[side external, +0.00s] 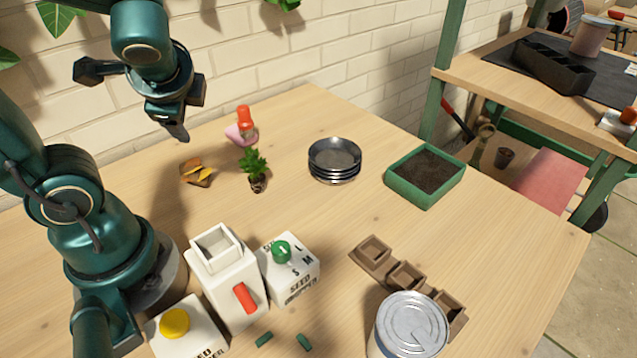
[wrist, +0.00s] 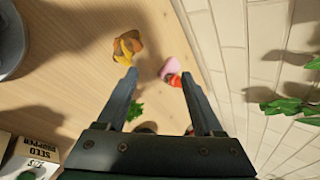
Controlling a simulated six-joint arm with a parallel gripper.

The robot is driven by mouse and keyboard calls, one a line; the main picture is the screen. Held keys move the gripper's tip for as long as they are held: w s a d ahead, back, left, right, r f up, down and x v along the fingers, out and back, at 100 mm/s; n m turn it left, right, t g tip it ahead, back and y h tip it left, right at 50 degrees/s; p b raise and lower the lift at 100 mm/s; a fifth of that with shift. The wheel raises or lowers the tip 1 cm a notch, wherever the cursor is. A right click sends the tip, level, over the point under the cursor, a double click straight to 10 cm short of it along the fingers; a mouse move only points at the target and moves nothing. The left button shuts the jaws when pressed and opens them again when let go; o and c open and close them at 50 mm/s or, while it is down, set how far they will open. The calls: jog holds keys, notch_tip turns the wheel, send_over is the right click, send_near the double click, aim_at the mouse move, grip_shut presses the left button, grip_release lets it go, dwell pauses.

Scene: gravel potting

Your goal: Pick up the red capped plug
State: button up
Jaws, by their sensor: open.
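The red capped plug (side external: 245,117) stands near the wall at the back of the table, with a bright red top and a paler lower part. A pink object (side external: 235,136) lies against its left side. My gripper (side external: 181,130) hangs above the table to the left of the plug, open and empty. In the wrist view its two fingers (wrist: 159,75) are spread wide apart.
A yellow and brown object (side external: 197,172) and a small green plant (side external: 254,163) are near the plug. Black saucers (side external: 335,158), a green soil tray (side external: 425,172), brown pots (side external: 405,275), a metal can (side external: 408,325) and white seed dispensers (side external: 228,275) stand farther off. The brick wall is close behind.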

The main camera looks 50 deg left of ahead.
jog(key=w+a+m+y, duration=0.2)
jog(key=w+a+m, duration=0.1)
jog(key=m, duration=0.1)
jog(key=m+t+y, duration=0.3)
jog(key=m, duration=0.6)
send_over(244, 114)
jog(key=s+d, duration=0.2)
notch_tip(244, 114, down, 3)
jog(key=f, duration=0.1)
jog(key=f+m, duration=0.2)
jog(key=shift+w+d+f+h, duration=0.3)
jog(key=shift+d+f, duration=0.1)
jog(key=shift+f, duration=0.25)
jog(key=shift+a+f, duration=0.2)
jog(key=shift+x, duration=2.25)
grip_shut()
